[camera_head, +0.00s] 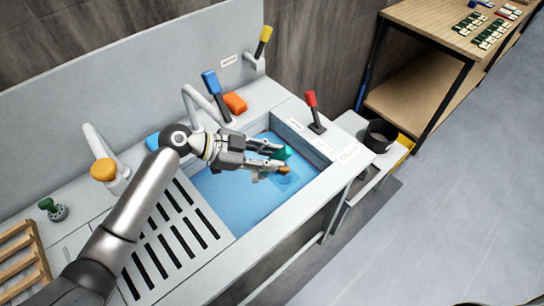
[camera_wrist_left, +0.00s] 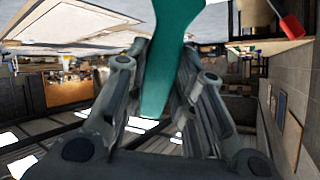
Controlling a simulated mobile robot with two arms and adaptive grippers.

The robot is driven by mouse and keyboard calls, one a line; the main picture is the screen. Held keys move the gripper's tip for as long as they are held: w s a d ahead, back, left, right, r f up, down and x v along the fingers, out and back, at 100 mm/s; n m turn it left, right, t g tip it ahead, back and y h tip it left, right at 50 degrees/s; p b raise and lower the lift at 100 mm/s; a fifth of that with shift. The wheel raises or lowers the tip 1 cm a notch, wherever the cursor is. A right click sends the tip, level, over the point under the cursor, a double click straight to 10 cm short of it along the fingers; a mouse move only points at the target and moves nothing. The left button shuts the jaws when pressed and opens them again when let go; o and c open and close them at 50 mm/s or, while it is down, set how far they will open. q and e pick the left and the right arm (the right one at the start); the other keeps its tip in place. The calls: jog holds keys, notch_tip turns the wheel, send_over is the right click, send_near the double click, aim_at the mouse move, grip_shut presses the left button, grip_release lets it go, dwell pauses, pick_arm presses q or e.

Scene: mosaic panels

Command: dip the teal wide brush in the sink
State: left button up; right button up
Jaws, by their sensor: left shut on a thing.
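The sink (camera_head: 240,207) is a grey basin unit holding blue water, in the middle of the head view. My left gripper (camera_head: 279,161) reaches over the basin from the left. It is shut on the teal wide brush (camera_head: 286,153), which shows as a small teal piece at the fingers. A brown-orange tip (camera_head: 285,169) shows just below the fingers, over a round mark in the water. I cannot tell whether it touches the water. In the left wrist view the teal brush handle (camera_wrist_left: 170,60) stands between the fingers and widens upward. My right gripper is not in view.
A slotted draining board (camera_head: 172,235) lies left of the basin. Red (camera_head: 310,99), blue (camera_head: 210,82) and yellow (camera_head: 265,34) handled levers stand around the rim. An orange block (camera_head: 235,103) sits behind. A dark pot (camera_head: 380,136) stands on a side shelf at right.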

pick_arm(q)
jog(key=shift+s+f+b, duration=0.25)
jog(key=shift+f+b, duration=0.4)
jog(key=shift+f, duration=0.5)
notch_tip(320, 180, down, 3)
jog(key=shift+w+f+b, duration=0.15)
jog(key=shift+f+b, duration=0.05)
jog(key=shift+b, duration=0.65)
notch_tip(320, 180, down, 12)
jog(key=b, duration=1.3)
jog(key=shift+a, duration=0.1)
jog(key=shift+s+a, duration=0.5)
jog(key=shift+a, duration=0.05)
jog(key=shift+d+b, duration=0.1)
jog(key=shift+b, duration=0.2)
